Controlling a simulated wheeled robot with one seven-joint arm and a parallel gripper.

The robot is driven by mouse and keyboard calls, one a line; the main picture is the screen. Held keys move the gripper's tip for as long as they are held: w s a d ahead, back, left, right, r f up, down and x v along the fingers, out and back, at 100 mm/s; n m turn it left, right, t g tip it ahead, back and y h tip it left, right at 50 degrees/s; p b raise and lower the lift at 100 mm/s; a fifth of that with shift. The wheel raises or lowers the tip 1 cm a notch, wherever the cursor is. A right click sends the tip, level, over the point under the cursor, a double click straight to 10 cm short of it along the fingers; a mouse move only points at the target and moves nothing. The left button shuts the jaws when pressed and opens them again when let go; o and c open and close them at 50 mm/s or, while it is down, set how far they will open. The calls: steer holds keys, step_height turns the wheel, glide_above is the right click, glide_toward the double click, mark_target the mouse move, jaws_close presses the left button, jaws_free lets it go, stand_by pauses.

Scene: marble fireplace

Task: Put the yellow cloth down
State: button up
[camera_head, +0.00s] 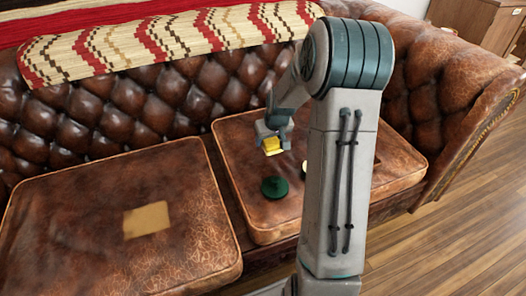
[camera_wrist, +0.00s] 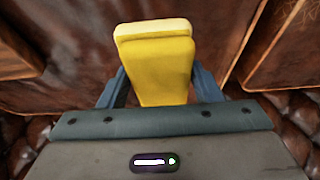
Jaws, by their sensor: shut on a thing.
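The yellow cloth (camera_head: 272,145) looks like a thick folded block. My gripper (camera_head: 270,140) is shut on it, over the right seat cushion of the brown leather sofa. In the wrist view the yellow cloth (camera_wrist: 155,75) sits between the two blue-grey fingers and sticks out past their tips, with a paler far edge. I cannot tell exactly how far above the cushion it is.
A dark green round object (camera_head: 274,187) lies on the right cushion (camera_head: 240,150), just below the cloth in the picture. A pale object (camera_head: 304,168) is mostly hidden by my arm. A flat tan square (camera_head: 147,220) lies on the otherwise bare left cushion (camera_head: 70,215).

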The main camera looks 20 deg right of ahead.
mark_target(261, 151)
steer(key=w+f, duration=0.1)
steer(key=w+a+f, duration=0.1)
steer(key=shift+w+a+b, duration=0.1)
steer(key=shift+w+b, duration=0.2)
steer(key=shift+b, duration=0.05)
steer(key=shift+f+b, duration=1)
steer(key=shift+f, duration=0.85)
steer(key=shift+f, duration=0.15)
steer(key=o, duration=0.9)
